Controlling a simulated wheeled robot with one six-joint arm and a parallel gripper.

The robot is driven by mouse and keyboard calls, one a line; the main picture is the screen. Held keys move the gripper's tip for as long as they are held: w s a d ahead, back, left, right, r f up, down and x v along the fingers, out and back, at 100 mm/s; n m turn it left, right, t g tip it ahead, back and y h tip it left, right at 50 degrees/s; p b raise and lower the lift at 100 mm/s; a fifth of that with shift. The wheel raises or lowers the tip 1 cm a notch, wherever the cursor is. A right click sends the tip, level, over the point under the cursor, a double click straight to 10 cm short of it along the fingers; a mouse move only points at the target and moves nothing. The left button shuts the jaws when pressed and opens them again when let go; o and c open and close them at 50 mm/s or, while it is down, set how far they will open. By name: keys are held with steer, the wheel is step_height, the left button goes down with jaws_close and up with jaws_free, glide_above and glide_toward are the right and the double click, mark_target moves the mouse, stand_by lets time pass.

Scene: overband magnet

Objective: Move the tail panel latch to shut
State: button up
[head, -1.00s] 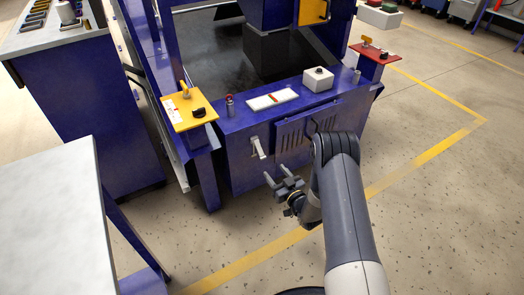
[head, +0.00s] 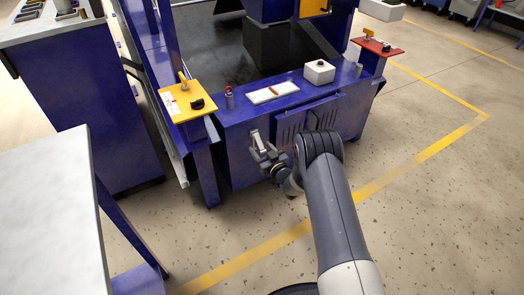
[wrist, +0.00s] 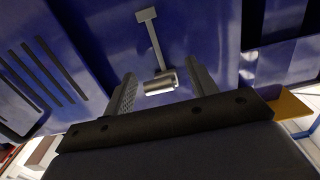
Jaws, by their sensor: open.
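The tail panel latch is a pale metal lever (head: 256,138) on the blue front panel, left of the slotted door (head: 292,125). In the wrist view the latch (wrist: 158,82) shows as a thin stem from a small square plate, ending in a bright cylindrical grip. My gripper (head: 262,150) is at the latch in the head view. In the wrist view my gripper (wrist: 157,88) is open, with one finger on each side of the latch's grip. Small gaps seem to show between fingers and grip; contact is not clear.
A yellow control plate (head: 188,102) stands left of the panel and a red one (head: 378,46) at the right. A white box (head: 319,72) and a white tray (head: 272,93) lie on the blue ledge. A grey-topped table (head: 50,220) is near left. Floor in front is free.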

steer(key=shift+c, duration=0.5)
jaws_close()
steer(key=shift+s+f, duration=0.1)
steer(key=shift+f, duration=0.05)
